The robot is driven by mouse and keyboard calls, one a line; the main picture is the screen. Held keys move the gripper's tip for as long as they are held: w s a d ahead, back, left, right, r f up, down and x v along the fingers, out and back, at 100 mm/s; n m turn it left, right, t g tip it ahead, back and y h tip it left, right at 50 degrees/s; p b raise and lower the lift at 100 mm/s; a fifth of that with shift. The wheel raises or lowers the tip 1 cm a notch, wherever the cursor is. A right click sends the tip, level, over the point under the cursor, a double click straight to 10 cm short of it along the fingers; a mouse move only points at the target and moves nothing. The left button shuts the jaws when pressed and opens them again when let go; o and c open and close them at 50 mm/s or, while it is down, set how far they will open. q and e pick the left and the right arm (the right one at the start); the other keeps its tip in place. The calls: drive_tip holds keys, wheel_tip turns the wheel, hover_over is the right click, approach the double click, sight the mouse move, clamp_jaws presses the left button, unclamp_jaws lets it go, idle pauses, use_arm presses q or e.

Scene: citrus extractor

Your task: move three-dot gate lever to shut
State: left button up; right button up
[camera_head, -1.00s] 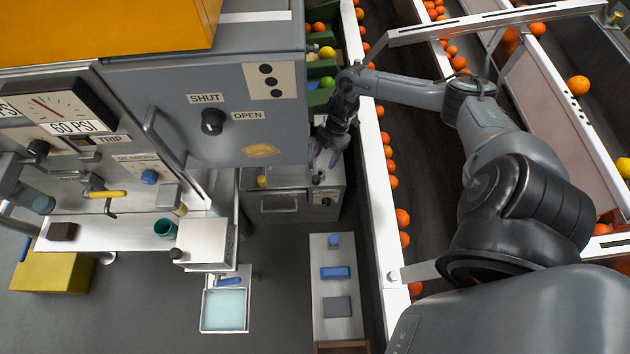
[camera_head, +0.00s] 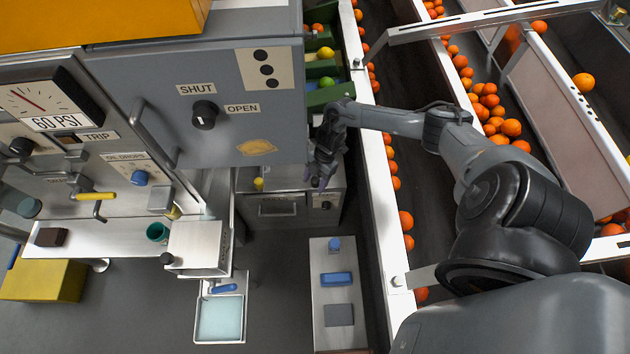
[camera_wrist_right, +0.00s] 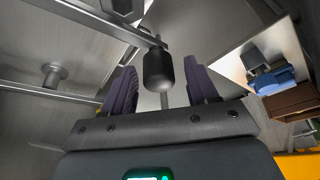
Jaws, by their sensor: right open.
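A plate with three black dots (camera_head: 265,69) is on the large grey housing. Beside it, between the labels SHUT and OPEN, is a black knob (camera_head: 204,115); its exact setting is too small to tell. My right gripper (camera_head: 317,180) is away to the right of this knob, low over a small metal cabinet. In the right wrist view its two dark purple fingers (camera_wrist_right: 163,92) stand open, with a black cylindrical handle (camera_wrist_right: 158,70) on a metal bar showing between them. Contact with the handle is not visible. I cannot tell whether this handle belongs to the three-dot gate. My left gripper is not in view.
The small metal cabinet (camera_head: 275,226) stands below the gripper. A white conveyor rail (camera_head: 378,190) with oranges runs close to its right. A narrow bench (camera_head: 329,262) with blue items is in front. A pressure gauge (camera_head: 45,100) is at the left.

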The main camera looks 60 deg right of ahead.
drive_tip(key=shift+c, duration=0.4)
clamp_jaws()
drive_tip(key=shift+s, duration=0.1)
